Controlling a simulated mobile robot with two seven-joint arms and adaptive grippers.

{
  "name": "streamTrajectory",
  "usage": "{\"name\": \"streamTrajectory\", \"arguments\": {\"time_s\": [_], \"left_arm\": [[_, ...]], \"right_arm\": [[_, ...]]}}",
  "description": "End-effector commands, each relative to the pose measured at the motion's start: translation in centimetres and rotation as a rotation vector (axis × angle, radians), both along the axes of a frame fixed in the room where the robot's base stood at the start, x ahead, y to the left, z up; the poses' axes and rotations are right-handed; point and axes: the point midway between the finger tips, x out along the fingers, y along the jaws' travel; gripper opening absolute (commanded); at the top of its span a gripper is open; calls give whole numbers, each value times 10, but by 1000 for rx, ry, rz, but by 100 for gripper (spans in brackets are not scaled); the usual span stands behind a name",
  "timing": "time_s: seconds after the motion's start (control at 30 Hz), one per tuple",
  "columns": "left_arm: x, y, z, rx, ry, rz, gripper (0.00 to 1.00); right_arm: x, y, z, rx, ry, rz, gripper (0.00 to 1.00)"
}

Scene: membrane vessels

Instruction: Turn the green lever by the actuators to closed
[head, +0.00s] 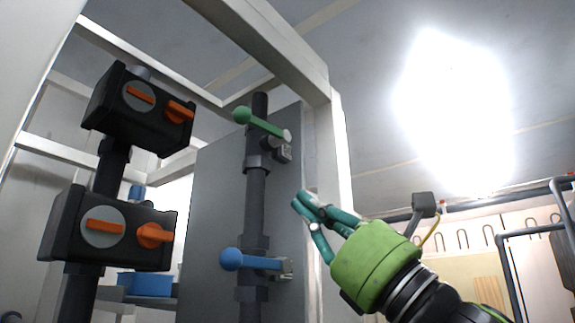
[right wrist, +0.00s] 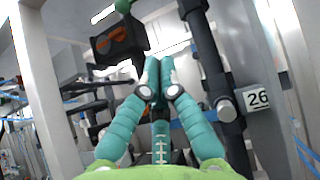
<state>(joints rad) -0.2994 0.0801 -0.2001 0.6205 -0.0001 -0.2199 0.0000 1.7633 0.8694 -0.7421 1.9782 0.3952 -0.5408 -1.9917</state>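The green lever (head: 262,123) is on the upper part of a dark vertical pipe (head: 256,205) in the head view. Its round knob points left and slightly up, and its arm lies across the pipe to a grey pivot on the right. The actuators are two black boxes with orange handles, an upper one (head: 117,108) and a lower one (head: 72,228), on another pipe to the left. My right gripper (head: 299,199) is to the right of and below the green lever, apart from it. Its teal fingers (right wrist: 159,65) converge with nothing seen between them. My left gripper is not in view.
A blue lever (head: 250,262) lies across the same pipe below the green one. A grey panel (head: 215,190) stands behind the pipe, and a white frame post (head: 329,150) rises just right of it.

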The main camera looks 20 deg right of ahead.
Motion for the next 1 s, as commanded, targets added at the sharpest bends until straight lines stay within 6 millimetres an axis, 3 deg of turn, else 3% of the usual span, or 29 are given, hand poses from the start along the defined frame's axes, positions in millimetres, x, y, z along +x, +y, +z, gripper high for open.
{"name": "streamTrajectory", "arguments": {"time_s": [0.5,0.7,1.0], "left_arm": [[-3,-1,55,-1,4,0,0],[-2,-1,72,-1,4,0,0],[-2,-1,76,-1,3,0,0]], "right_arm": [[54,44,74,3,4,5,0],[52,45,101,3,1,3,0],[51,46,109,3,2,4,0]]}}
